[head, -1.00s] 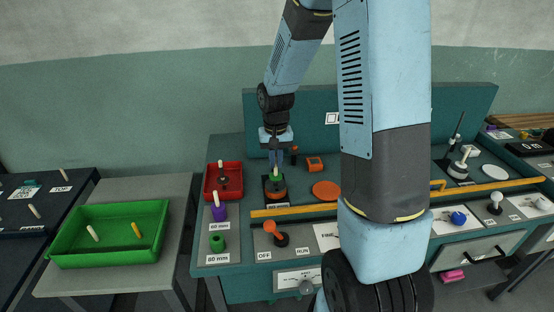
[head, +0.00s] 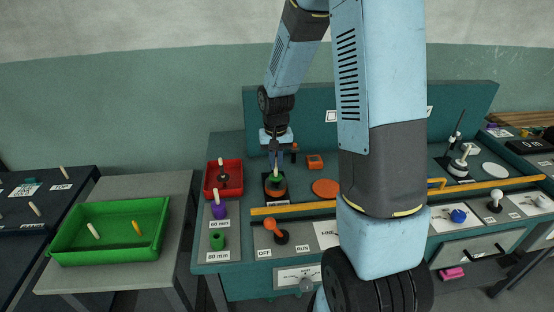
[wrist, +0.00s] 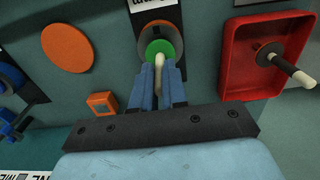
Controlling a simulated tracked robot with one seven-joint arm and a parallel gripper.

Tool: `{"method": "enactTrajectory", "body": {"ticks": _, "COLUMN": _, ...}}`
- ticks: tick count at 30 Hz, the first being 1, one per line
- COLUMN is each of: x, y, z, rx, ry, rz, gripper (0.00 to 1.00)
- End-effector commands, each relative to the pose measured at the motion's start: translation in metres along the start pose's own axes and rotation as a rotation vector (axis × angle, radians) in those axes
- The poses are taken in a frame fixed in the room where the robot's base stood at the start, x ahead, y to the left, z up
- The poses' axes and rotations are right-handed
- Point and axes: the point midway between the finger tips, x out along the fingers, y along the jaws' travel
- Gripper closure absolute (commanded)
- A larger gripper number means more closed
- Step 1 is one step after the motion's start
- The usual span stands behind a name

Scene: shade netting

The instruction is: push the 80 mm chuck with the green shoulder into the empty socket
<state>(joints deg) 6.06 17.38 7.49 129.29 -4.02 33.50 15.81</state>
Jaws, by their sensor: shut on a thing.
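The chuck with the green shoulder (head: 277,180) is at the orange-and-black holder (head: 275,192) left of the middle of the bench. In the wrist view its green shoulder (wrist: 158,48) lies against the holder's orange ring, and its pale handle (wrist: 156,68) stands between the fingers. My gripper (head: 277,160) points down from above and is shut on that handle; it also shows in the wrist view (wrist: 158,85). The socket's inside is hidden under the chuck, so I cannot tell how deep the chuck sits.
A red tray (head: 238,182) with a dark, pale-handled chuck (head: 222,177) stands left of the holder. An orange disc (head: 326,188) and a yellow rail (head: 290,208) are close by.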

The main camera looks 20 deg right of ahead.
Motion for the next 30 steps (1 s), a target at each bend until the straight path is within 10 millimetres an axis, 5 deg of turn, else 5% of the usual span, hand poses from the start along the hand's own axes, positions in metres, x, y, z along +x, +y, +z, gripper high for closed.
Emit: {"method": "enactTrajectory", "body": {"ticks": 30, "x": 0.014, "y": 0.000, "z": 0.000, "rx": -0.001, "ry": -0.001, "rz": 0.000, "gripper": 1.00}}
